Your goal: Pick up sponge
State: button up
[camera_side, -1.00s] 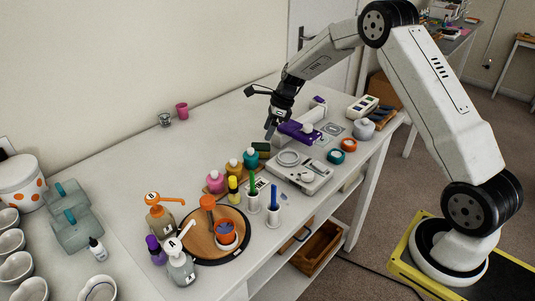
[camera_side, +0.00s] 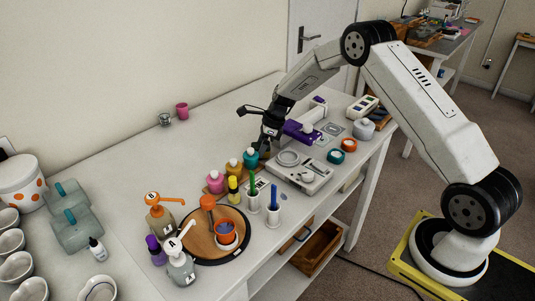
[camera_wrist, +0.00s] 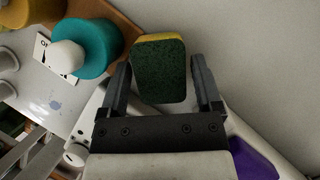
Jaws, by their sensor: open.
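The sponge (camera_wrist: 160,72) has a dark green face and a yellow edge. In the wrist view it lies between the two open fingers of my gripper (camera_wrist: 160,85), with a finger on each side. I cannot tell whether either finger touches it. In the side view my gripper (camera_side: 266,148) is low over the table, beside the teal bottle, and the sponge is mostly hidden behind it.
A teal bottle (camera_side: 251,158) stands close to my gripper, with yellow and pink (camera_side: 215,182) bottles in line with it. A purple-topped device (camera_side: 301,133) and a white scale (camera_side: 300,172) are on the right.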

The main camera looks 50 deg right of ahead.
jog(key=shift+w+a+f, duration=0.1)
jog(key=shift+f, duration=0.25)
grip_shut()
dwell(0.4)
jog(key=shift+r, duration=0.1)
